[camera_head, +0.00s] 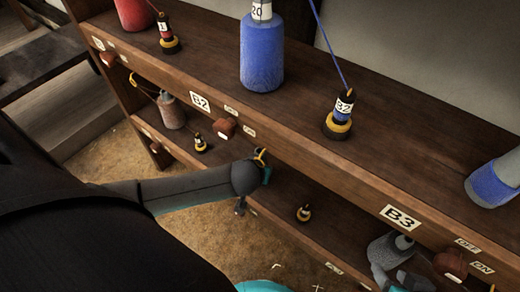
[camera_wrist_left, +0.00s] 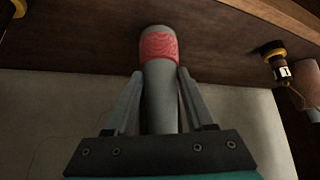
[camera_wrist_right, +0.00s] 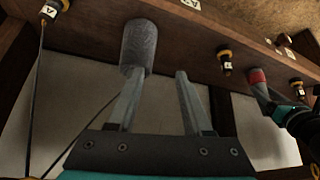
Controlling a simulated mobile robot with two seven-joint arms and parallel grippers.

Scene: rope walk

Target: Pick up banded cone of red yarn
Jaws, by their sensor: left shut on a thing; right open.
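The banded cone of red yarn (camera_wrist_left: 158,47) is grey with a red band. In the left wrist view my left gripper (camera_wrist_left: 160,78) is shut on its narrower grey part. Its wide end is by the wooden board; I cannot tell whether it touches. The cone also shows in the right wrist view (camera_wrist_right: 257,76), with my left gripper (camera_wrist_right: 292,112) at it. In the head view my left arm hides it. My right gripper (camera_wrist_right: 154,82) is open, with a grey cone (camera_wrist_right: 138,45) just beyond its left finger. That grey cone is at lower right in the head view (camera_head: 392,248).
The upper shelf (camera_head: 290,130) holds blue cones (camera_head: 262,60), a red cone (camera_head: 135,14) and a black-yellow spool (camera_head: 338,115). The lower shelf holds a greyish-red cone (camera_head: 172,112) and small spools (camera_head: 304,213). Red-brown knobs (camera_head: 224,128) stick out from the front edges.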

